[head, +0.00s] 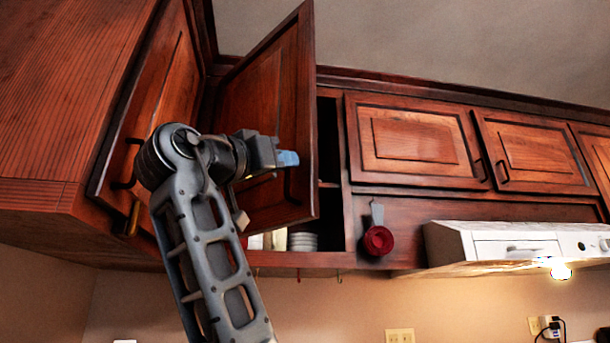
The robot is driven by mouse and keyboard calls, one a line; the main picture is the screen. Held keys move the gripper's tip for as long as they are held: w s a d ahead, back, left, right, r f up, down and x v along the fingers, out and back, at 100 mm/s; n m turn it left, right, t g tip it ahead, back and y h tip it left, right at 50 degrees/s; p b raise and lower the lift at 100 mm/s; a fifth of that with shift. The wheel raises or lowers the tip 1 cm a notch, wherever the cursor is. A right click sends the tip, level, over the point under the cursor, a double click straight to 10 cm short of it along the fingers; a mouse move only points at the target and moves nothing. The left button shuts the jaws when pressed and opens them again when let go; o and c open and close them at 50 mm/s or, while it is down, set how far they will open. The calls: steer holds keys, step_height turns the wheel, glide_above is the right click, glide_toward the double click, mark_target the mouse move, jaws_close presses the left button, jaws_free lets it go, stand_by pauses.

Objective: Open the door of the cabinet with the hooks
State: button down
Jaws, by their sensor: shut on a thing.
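The cabinet with small hooks (338,276) under its bottom rail has its brown wooden door (265,95) standing well open, swung out from its left side. White stacked dishes (303,242) show inside, low in the opening. My gripper (287,158) is at the outer face of this door, near its free right edge, with blue fingertips. My arm covers part of the door's lower left.
A closed cabinet (165,95) stands close on the left, beside my wrist. More closed cabinets (415,140) run to the right. A red measuring cup (378,240) hangs right of the opening. A white range hood (510,243) juts out at the right.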

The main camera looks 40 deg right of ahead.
steer(key=w+a, duration=0.2)
steer(key=a, duration=1)
steer(key=shift+w+r+t+p, duration=0.2)
steer(key=shift+t+p, duration=0.1)
steer(key=shift+p, duration=0.15)
steer(key=c, duration=1.2)
jaws_free()
steer(key=shift+w+d+f, duration=0.1)
steer(key=shift+w, duration=0.05)
steer(key=shift+f, duration=0.1)
steer(key=shift+b+v, duration=0.95)
steer(key=shift+v, duration=2.95)
